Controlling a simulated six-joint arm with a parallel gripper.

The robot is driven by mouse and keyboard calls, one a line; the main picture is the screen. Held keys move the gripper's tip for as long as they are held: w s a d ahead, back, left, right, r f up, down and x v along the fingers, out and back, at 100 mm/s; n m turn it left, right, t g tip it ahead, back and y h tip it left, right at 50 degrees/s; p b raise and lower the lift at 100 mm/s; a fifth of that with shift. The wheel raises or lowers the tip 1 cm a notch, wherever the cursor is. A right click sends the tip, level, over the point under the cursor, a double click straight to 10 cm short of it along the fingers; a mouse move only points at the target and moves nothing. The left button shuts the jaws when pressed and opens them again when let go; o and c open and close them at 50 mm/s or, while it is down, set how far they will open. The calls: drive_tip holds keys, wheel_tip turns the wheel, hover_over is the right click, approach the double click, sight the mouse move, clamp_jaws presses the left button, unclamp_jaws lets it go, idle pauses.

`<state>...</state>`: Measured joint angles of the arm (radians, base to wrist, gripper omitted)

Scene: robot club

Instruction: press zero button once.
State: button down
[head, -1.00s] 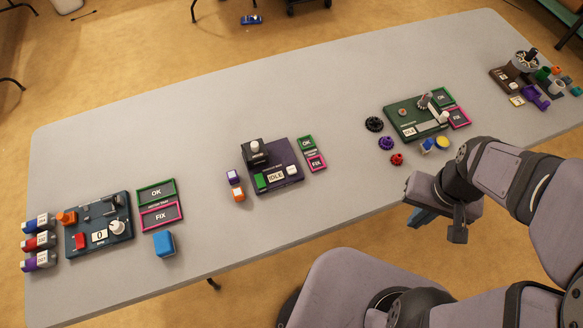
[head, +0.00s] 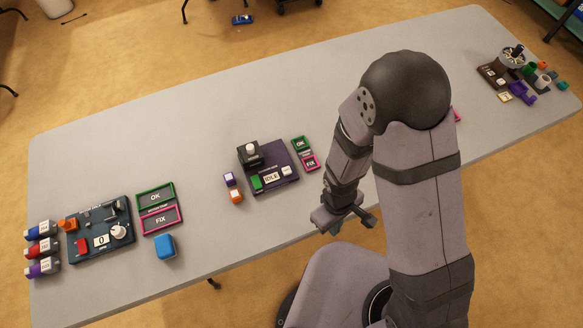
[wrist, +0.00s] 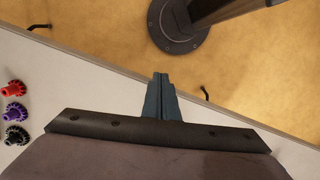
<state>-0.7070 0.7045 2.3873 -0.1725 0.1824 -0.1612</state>
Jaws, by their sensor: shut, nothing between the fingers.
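No label reading zero is legible. At the left of the head view, a dark blue board (head: 97,254) carries a white display showing 0 (head: 101,241). A red button-like block (head: 82,247) sits left of the display, and a white round knob (head: 118,232) sits right of it. I cannot tell for sure which is the zero button. My gripper (wrist: 160,76) is shut and empty, its blue fingers together in the wrist view. In the head view it is near the table's front edge, right of the middle purple board and far from the blue board.
The purple board (head: 270,181) with an IDLE display stands mid-table. OK and FIX trays (head: 161,218) and a blue cube (head: 165,246) lie right of the blue board. Several labelled blocks (head: 41,248) stand left of it. Gears (wrist: 15,112) show in the wrist view.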

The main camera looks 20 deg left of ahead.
drive_tip(key=w+a+n+t+y, duration=0.3)
drive_tip(key=w+a+y, duration=0.1)
drive_tip(key=w+a, duration=0.4)
wheel_tip(320, 180, up, 7)
drive_tip(key=n+t+y, duration=0.3)
drive_tip(key=n+y, duration=0.2)
hover_over(289, 173)
drive_tip(key=shift+f, duration=0.1)
wheel_tip(289, 173, down, 9)
drive_tip(key=b, duration=0.7)
idle(1.2)
drive_tip(key=shift+f+b, duration=0.3)
drive_tip(key=shift+b, duration=0.2)
